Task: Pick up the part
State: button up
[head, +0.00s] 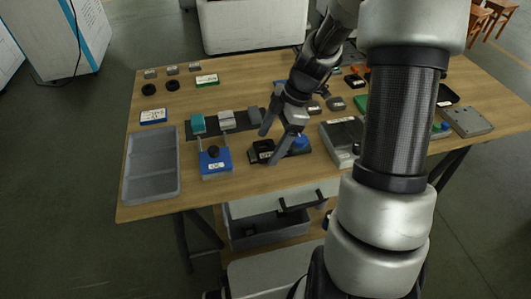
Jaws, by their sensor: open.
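My gripper (273,141) is open and points down over the middle of the wooden table. Its fingertips appear just above or beside a black block with a white label (262,151). I cannot tell if they touch it. A dark part with a round blue top (299,142) sits just right of the fingers, partly hidden by them. Which object is the part is not clear. Other candidates are a teal-topped block (198,122) and a light grey block (226,118) on a dark strip, with a darker grey block (253,114) near the gripper.
A blue box with a black knob (215,163) and an empty grey tray (151,165) are on the table's left. A grey box (342,136) stands right of the gripper, partly behind my arm. Black rings (148,89) and small blocks lie farther back. Bare wood (235,90) shows behind the strip.

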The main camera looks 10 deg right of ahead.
jog(key=shift+a+f, duration=0.1)
jog(key=shift+f, duration=0.3)
jog(key=shift+r, duration=0.1)
jog(key=c, duration=1.6)
jog(key=shift+o, duration=0.2)
notch_tip(320, 180, up, 10)
jog(key=p, duration=0.2)
notch_tip(320, 180, up, 17)
jog(key=m+t+h+p, duration=0.4)
jog(key=m+t+p, duration=0.1)
jog(key=m+p, duration=1.4)
send_over(270, 147)
jog(key=w+a+p, duration=0.1)
jog(key=w, duration=0.2)
jog(key=shift+w+a+r+n, duration=0.1)
jog(key=shift+r+n, duration=0.05)
jog(key=shift+n, duration=0.35)
